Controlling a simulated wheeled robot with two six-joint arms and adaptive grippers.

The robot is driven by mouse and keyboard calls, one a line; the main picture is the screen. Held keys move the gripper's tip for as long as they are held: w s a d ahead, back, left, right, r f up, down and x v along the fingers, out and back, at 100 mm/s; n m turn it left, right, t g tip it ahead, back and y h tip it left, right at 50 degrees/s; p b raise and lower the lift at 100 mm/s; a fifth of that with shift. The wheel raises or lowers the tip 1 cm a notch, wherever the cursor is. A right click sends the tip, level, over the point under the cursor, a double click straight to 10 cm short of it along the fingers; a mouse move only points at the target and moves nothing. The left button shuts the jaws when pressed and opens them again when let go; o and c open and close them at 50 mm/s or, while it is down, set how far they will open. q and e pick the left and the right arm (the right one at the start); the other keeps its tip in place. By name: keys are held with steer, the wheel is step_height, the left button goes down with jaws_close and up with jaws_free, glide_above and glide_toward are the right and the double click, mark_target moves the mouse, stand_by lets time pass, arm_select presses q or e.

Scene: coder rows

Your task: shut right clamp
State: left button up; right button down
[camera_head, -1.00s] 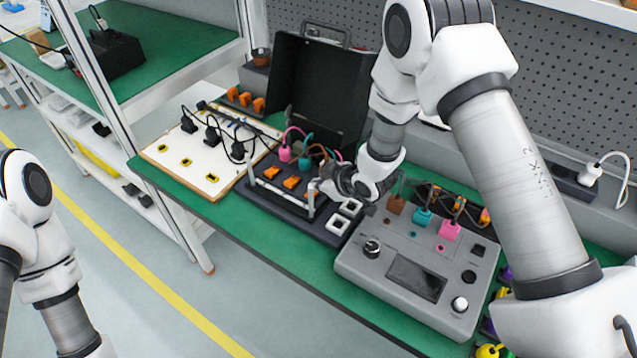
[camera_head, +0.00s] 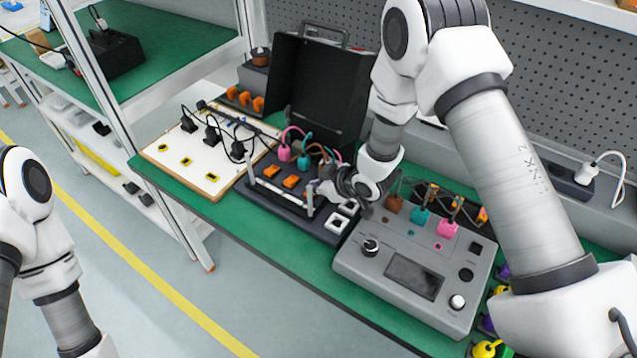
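The black fixture board (camera_head: 281,209) lies on the green bench, with orange blocks (camera_head: 290,181) on it. At its left end stands a pale upright clamp piece (camera_head: 252,174). The right clamp (camera_head: 310,200) stands upright as a pale bar towards the right part of the board. My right gripper (camera_head: 323,189) is low over the board, right beside the top of the right clamp. Whether it touches the clamp, and whether its fingers are open, I cannot tell. My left arm is at the lower left; its gripper is out of view.
A grey control box (camera_head: 400,270) with knobs and coloured plugs stands to the right. An open black case (camera_head: 318,90) is behind the board, with pink and teal plugs (camera_head: 284,153) in front. A white panel (camera_head: 190,165) with black plugs lies to the left.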

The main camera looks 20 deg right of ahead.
arm_select(q)
steer(key=shift+a, duration=0.1)
arm_select(e)
steer(key=shift+s+a+f, duration=0.1)
steer(key=shift+s+a, duration=0.1)
steer(key=r+p, duration=0.4)
steer(key=r, duration=0.1)
steer(key=shift+a+r, duration=0.15)
steer(key=shift+a, duration=0.2)
arm_select(q)
steer(key=s+r+b, duration=0.1)
steer(key=b, duration=0.2)
steer(key=shift+s+a, duration=0.1)
steer(key=shift+a, duration=0.05)
arm_select(e)
steer(key=s+f+v, duration=0.1)
steer(key=v, duration=0.8)
steer(key=shift+s+r, duration=0.2)
steer(key=shift+r, duration=0.05)
steer(key=shift+w, duration=0.1)
